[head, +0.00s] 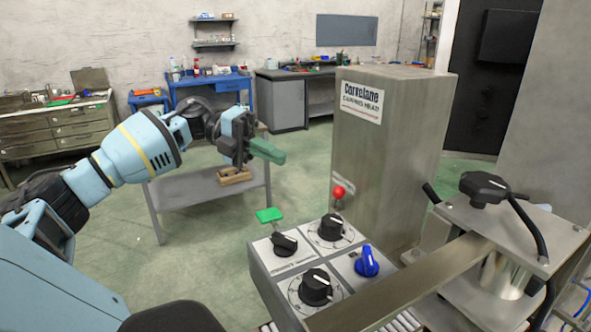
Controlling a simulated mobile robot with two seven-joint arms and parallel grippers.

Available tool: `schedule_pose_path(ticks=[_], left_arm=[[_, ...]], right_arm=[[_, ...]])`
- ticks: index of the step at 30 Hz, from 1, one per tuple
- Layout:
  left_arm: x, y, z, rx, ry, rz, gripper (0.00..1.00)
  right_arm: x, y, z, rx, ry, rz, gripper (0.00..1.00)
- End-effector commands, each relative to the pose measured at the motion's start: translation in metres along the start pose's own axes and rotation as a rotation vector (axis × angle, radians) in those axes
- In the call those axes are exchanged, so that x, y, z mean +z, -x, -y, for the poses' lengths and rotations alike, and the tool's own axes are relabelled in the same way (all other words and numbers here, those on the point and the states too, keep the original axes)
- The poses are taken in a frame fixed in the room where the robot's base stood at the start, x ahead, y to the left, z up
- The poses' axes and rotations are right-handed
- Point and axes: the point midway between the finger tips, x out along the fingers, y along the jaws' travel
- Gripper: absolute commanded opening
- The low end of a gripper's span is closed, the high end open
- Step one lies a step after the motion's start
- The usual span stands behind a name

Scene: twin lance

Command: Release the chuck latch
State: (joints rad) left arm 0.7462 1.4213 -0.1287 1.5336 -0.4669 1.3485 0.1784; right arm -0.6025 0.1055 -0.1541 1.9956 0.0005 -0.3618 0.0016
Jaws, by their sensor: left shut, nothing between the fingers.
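My left gripper (277,153) hangs in the air left of the grey machine cabinet (385,160), its green fingers shut and empty. The arm comes in from the left. A control box (265,262) below it carries several black knobs, a blue knob (367,261), a green paddle (269,215) and a red ball-ended lever (338,193). At the right, a metal clamp head (505,235) has a black star knob (483,188) and curved black levers (530,232). I cannot tell which part is the chuck latch. The gripper touches none of these. My right gripper is out of view.
A grey metal table (180,190) with a wooden block (234,175) stands behind the left gripper. A long metal bar (400,285) runs from the control box to the clamp head. Blue workbenches (215,84) and drawers (55,132) line the back wall.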

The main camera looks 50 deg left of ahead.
Motion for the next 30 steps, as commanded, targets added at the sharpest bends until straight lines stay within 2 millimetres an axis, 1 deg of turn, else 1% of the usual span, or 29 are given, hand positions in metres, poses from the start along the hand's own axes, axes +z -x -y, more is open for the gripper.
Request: schedule_pose_path(ticks=[1, 3, 6, 9, 14, 30], left_arm=[[0.000, 0.008, -0.002, 0.003, 0.005, 0.002, 0.00], [0.000, 0.018, 0.000, 0.003, 0.004, 0.002, 0.00], [0.000, 0.028, 0.002, 0.000, 0.003, 0.001, 0.00], [0.000, 0.034, 0.004, 0.001, 0.001, 0.000, 0.00], [0.000, 0.037, 0.005, -0.001, -0.001, 0.000, 0.00], [0.000, 0.035, 0.004, -0.004, 0.002, 0.000, 0.00]], right_arm=[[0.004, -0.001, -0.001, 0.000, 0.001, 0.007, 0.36], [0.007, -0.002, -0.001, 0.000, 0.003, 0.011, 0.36], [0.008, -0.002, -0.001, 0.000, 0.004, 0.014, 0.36], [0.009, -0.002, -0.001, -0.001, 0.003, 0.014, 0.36], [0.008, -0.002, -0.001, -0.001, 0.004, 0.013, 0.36], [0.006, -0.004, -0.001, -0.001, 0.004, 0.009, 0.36]])
